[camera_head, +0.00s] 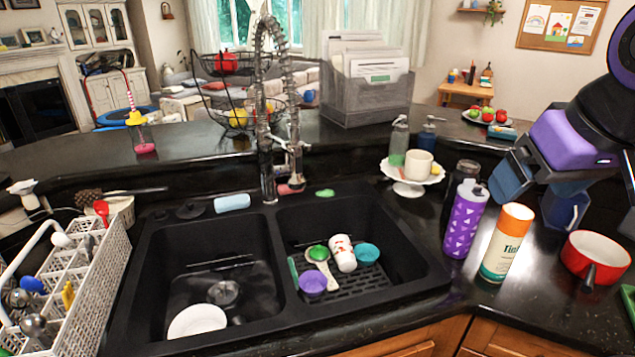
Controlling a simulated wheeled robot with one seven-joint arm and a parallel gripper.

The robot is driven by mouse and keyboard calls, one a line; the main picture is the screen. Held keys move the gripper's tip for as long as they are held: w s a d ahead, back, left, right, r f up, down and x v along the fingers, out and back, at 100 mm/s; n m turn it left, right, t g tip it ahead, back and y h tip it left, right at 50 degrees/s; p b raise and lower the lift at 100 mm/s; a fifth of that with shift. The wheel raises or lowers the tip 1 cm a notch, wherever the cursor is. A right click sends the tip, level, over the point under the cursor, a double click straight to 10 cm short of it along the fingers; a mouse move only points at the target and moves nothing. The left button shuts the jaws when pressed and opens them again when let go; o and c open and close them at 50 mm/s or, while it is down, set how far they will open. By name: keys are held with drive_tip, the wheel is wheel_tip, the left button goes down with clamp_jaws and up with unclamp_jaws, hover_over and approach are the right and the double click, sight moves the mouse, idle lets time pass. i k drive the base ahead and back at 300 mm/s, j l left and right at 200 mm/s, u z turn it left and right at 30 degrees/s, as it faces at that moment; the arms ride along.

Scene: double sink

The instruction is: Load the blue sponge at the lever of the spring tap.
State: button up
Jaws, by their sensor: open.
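A light blue sponge (232,203) lies on the black back rim of the double sink, left of the tap base. The spring tap (267,150) stands upright behind the divider between the basins, with a tall coiled neck. Its lever cannot be made out clearly; a small pinkish thing (289,189) lies by its base. My gripper (538,205) is at the right, open and empty, above the counter near the spray can and far from the sponge. Another small blue block (502,131) lies by the fruit plate on the raised ledge.
The left basin holds a white plate (197,320); the right holds a cup (342,253) and bowls. A purple bottle (466,219), a spray can (506,243) and a red pan (595,257) stand at right. A white rack (100,290) stands left.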

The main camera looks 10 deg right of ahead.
sight(284, 169)
drive_tip(key=k+l+u, duration=0.2)
drive_tip(key=l, duration=0.25)
drive_tip(key=k+l+u, duration=0.2)
drive_tip(key=l, duration=0.25)
drive_tip(key=k+l+u, duration=0.2)
drive_tip(key=l, duration=0.2)
drive_tip(key=k+l+u, duration=0.2)
drive_tip(key=l, duration=0.15)
drive_tip(key=i+j+z, duration=0.15)
drive_tip(key=j, duration=0.25)
drive_tip(key=i+j+z, duration=0.15)
drive_tip(key=j, duration=0.3)
drive_tip(key=i+j+z, duration=0.2)
drive_tip(key=j, duration=0.25)
drive_tip(key=i+j+z, duration=0.15)
drive_tip(key=j, duration=0.3)
drive_tip(key=j+z, duration=0.15)
drive_tip(key=j, duration=0.3)
drive_tip(key=i+j, duration=0.1)
drive_tip(key=j, duration=0.15)
drive_tip(key=i+j, duration=0.15)
drive_tip(key=j, duration=0.15)
